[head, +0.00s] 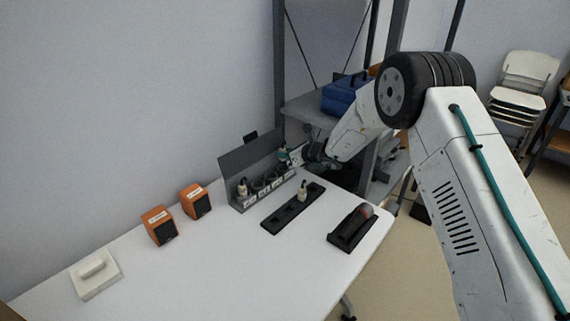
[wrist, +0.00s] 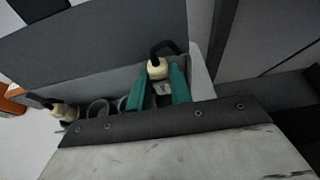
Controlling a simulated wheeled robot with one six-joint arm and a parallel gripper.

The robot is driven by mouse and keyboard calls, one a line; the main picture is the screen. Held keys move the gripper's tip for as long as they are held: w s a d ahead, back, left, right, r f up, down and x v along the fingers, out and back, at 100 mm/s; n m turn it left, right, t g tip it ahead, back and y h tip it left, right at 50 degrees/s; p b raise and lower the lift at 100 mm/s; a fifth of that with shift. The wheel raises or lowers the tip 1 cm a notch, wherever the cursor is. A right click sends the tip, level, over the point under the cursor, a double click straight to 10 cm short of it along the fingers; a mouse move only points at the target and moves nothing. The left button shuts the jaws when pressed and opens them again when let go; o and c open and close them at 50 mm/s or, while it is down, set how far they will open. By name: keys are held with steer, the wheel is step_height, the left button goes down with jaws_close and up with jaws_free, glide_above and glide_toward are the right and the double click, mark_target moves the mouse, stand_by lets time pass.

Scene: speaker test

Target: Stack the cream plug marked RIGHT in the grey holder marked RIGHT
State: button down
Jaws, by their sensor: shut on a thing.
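My gripper (wrist: 158,90) has its two green fingers closed around a cream plug (wrist: 157,69) with a black cable loop on top. In the head view my gripper (head: 288,157) is at the right end of the grey holder rack (head: 239,165). The plug is upright at that end; I cannot tell whether it is seated or just above the holder. A second cream plug (head: 243,188) stands in the rack's left end and shows in the wrist view (wrist: 63,111). A third cream plug (head: 303,190) stands in the black tray (head: 272,219). Markings are too small to read.
Empty ring holders (wrist: 98,109) lie between the two racked plugs. The rack's tall back panel stands behind them. Two orange speakers (head: 159,226) (head: 195,201), a white block (head: 95,274) and a black cradle (head: 345,236) are on the white table (head: 215,275). The front table area is clear.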

steer(key=shift+f, duration=2.05)
steer(key=shift+f, duration=0.1)
steer(key=shift+f, duration=0.25)
steer(key=c, duration=1.3)
jaws_free()
steer(key=shift+o, duration=0.2)
steer(key=shift+r, duration=0.1)
